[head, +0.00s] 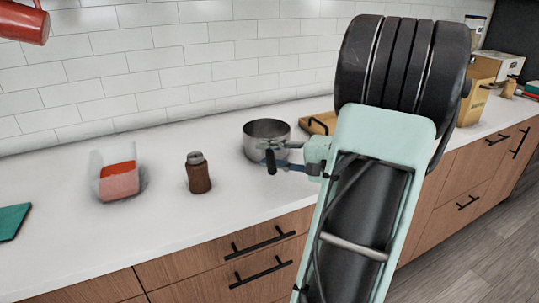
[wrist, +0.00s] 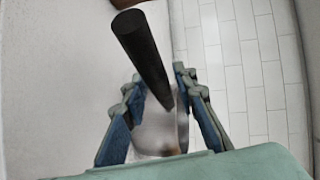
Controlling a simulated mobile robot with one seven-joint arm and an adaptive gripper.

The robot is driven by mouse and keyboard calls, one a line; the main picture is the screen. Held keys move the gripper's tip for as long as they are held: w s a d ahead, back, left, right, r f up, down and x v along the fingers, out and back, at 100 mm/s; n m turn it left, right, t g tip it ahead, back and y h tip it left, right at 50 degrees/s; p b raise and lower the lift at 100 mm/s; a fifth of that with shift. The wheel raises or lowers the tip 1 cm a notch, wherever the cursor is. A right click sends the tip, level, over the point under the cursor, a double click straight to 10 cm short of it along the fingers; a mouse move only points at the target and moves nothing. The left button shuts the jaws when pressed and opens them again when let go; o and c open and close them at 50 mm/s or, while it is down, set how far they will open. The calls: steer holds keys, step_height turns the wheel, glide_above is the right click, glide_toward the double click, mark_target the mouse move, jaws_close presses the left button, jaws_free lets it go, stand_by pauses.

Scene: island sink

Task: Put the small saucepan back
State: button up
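The small saucepan (head: 266,129) is a round metal pan standing upright on the white counter, with its dark handle (head: 270,162) pointing toward the front. My gripper (head: 283,164) is at the handle, coming in from the right. In the wrist view, the dark handle (wrist: 143,45) runs between the two blue-grey fingers of my gripper (wrist: 157,76). Gaps show on both sides of the handle, so the fingers look open around it. Part of the shiny pan (wrist: 158,130) shows between the fingers; the rest is hidden by my gripper.
A brown bottle (head: 198,173) and a clear container with red contents (head: 119,180) stand left of the pan. A wooden board (head: 320,123) lies behind my arm. Boxes (head: 497,66) stand at the far right. The tiled wall (head: 170,65) bounds the counter; its front edge is clear.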

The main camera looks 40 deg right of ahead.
stand_by(0.3)
steer(key=shift+s+r, duration=0.1)
steer(key=shift+r, duration=0.1)
steer(key=v, duration=1.1)
steer(key=shift+s+d+p, duration=0.1)
steer(key=shift+s+p, duration=0.25)
steer(key=shift+s, duration=0.05)
